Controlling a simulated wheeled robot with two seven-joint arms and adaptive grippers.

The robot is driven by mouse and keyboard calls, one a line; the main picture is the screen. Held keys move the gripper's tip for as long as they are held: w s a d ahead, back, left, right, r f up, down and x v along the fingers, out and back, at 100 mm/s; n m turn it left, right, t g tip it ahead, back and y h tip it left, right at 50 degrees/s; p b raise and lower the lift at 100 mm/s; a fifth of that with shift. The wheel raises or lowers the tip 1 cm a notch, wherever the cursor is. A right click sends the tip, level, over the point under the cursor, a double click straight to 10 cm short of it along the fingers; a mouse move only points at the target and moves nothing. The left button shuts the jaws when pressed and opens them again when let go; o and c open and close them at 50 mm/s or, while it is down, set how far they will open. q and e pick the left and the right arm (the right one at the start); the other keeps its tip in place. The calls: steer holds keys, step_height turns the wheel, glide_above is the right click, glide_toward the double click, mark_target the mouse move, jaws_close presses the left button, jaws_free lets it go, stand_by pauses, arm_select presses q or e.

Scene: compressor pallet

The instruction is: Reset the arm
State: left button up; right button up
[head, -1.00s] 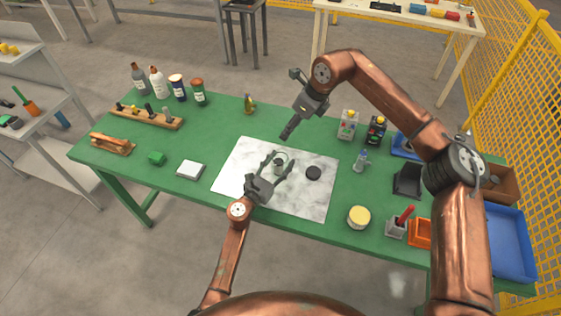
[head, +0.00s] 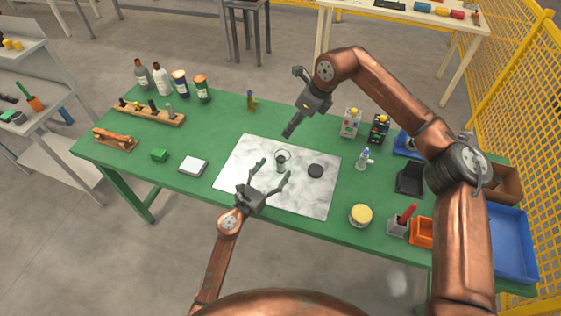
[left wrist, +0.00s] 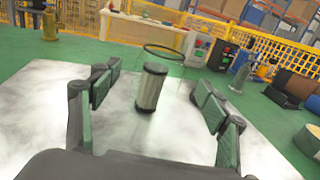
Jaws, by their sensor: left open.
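My left gripper (head: 271,179) is open and empty over the near part of the pale marbled mat (head: 240,158).
The green table (head: 150,185) holds bottles (head: 162,80) and a wooden rack (head: 149,114) at the left. A yellow-lidded jar (head: 361,215), an orange bin (head: 422,232) and a blue tray (head: 512,245) are at the right. A yellow fence (head: 530,110) stands beyond.

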arm_select(q)
steer(key=v, duration=0.6)
steer(key=shift+d, duration=0.1)
